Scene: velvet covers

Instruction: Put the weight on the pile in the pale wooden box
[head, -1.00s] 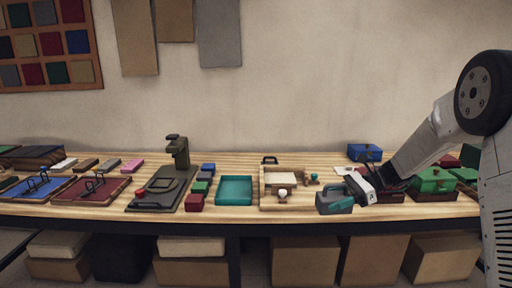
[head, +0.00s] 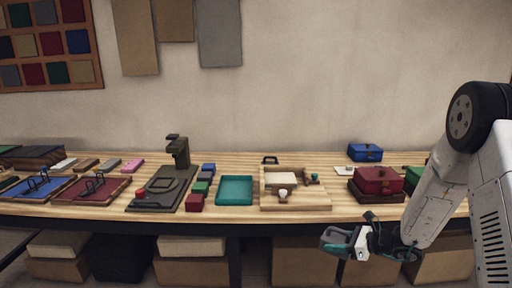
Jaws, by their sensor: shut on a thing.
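The pale wooden box (head: 322,202) stands on the table right of centre, open at the top. A pale flat pile (head: 283,178) lies in it. A white knob (head: 283,194) shows at its front. My gripper (head: 332,240) is low in the picture, in front of the table's edge and to the lower right of the box. Its teal jaws are shut on a small greyish thing, apparently the weight; the jaws hide most of it, so its shape is unclear. The gripper is apart from the box.
A teal tray (head: 235,190) stands left of the box, with small coloured blocks (head: 200,188) and a dark press (head: 165,185) beyond it. A red case (head: 378,180) and a blue case (head: 365,152) stand to the right. Cartons (head: 305,262) sit under the table.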

